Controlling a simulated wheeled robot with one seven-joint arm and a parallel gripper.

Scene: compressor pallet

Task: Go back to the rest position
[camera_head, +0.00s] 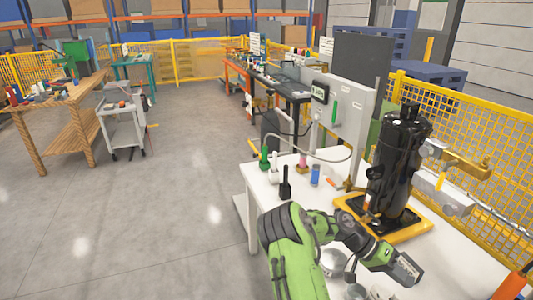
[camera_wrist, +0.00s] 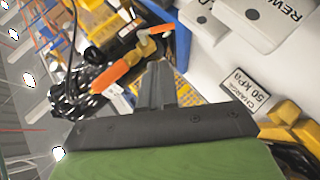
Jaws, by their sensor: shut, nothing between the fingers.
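My green arm reaches in from the bottom of the head view over the white table (camera_head: 262,207). My gripper (camera_head: 413,272) is at the lower right, in front of the black compressor (camera_head: 397,165). The compressor stands upright on a yellow pallet (camera_head: 421,231). In the wrist view my gripper (camera_wrist: 160,72) shows its dark fingers together with nothing held.
Small bottles, including a black one (camera_head: 286,183) and a blue one (camera_head: 315,175), stand at the table's left. A grey cabinet (camera_head: 343,110) and yellow mesh fence (camera_head: 445,110) are behind. In the wrist view a "50 kPa" label (camera_wrist: 252,92) is near my gripper. Open floor lies left.

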